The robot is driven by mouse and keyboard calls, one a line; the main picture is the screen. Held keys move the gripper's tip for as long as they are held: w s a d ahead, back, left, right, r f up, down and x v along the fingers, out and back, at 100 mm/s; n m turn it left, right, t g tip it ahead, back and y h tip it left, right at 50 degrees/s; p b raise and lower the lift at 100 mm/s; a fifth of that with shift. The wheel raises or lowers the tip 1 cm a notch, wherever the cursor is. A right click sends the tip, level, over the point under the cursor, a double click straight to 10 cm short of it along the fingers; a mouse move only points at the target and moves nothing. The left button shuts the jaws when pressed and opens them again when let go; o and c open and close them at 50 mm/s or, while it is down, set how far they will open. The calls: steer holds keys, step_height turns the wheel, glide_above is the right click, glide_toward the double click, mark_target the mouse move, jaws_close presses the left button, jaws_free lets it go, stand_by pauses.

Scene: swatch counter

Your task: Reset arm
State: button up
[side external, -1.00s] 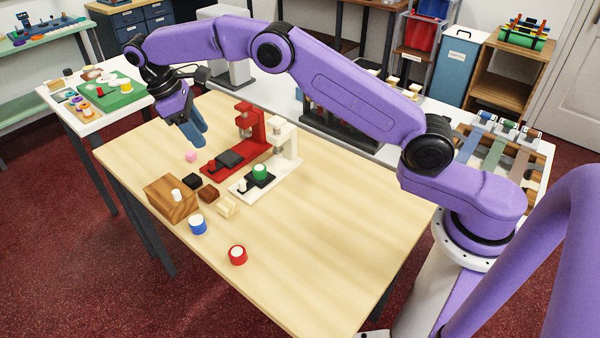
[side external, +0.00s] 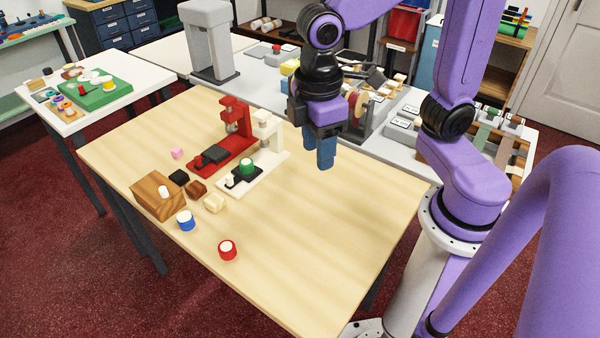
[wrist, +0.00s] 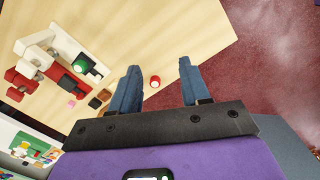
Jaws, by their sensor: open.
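My gripper (side external: 319,150) hangs above the right part of the wooden table (side external: 310,230), with its blue fingers pointing down. In the wrist view my gripper (wrist: 157,85) has its two fingers spread apart with nothing between them. A red machine (side external: 233,122) and a white machine (side external: 265,140) stand side by side on the table, to the left of my gripper. A green-sided round piece (side external: 246,167) sits on the white machine's black pad. My gripper touches none of these.
A wooden block (side external: 150,203) with a white peg stands at the table's left. A grey bench (side external: 275,95) with equipment runs behind. The table's right front is clear.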

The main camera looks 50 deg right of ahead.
steer(key=s+d+f+y, duration=0.1)
steer(key=s+d+f, duration=0.2)
steer(key=s+d, duration=0.3)
steer(key=s, duration=0.3)
steer(key=shift+d+n, duration=0.3)
steer(key=shift+r, duration=0.1)
stand_by(1.1)
